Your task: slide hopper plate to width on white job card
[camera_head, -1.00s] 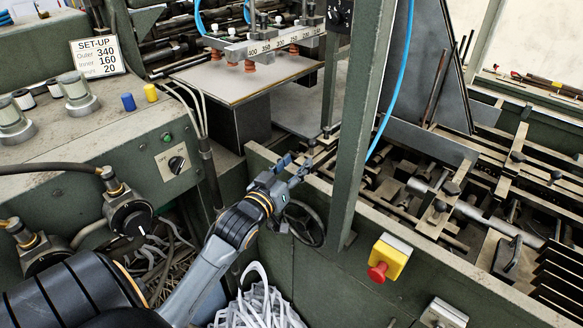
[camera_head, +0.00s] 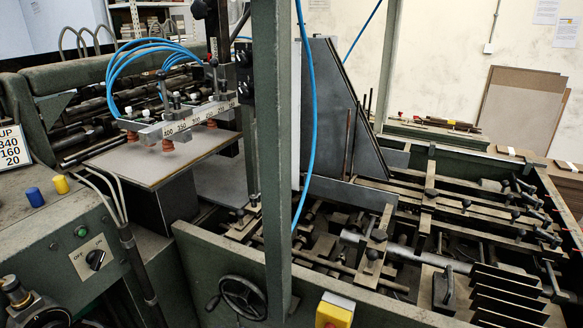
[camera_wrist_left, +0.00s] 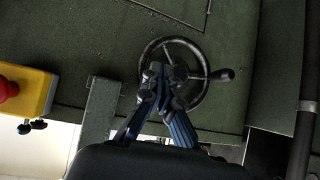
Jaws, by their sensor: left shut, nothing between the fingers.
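The white job card (camera_head: 13,148) is cut off at the left edge of the head view; 340, 160 and 20 show on it. A tall dark upright plate (camera_head: 342,110) stands behind the green post; I cannot tell whether it is the hopper plate. A numbered scale bar (camera_head: 195,118) with suction cups hangs over a grey board (camera_head: 160,160). My left gripper (camera_wrist_left: 163,75) shows only in the left wrist view, shut and empty, in front of the handwheel (camera_wrist_left: 178,75). I cannot tell whether it touches the wheel. My right gripper is not in view.
The handwheel also shows in the head view (camera_head: 242,297), on the green machine wall. A green post (camera_head: 275,150) rises nearby. A yellow switch box (camera_head: 335,312) with a red button is to the right. Rods and clamps fill the machine bed (camera_head: 440,230).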

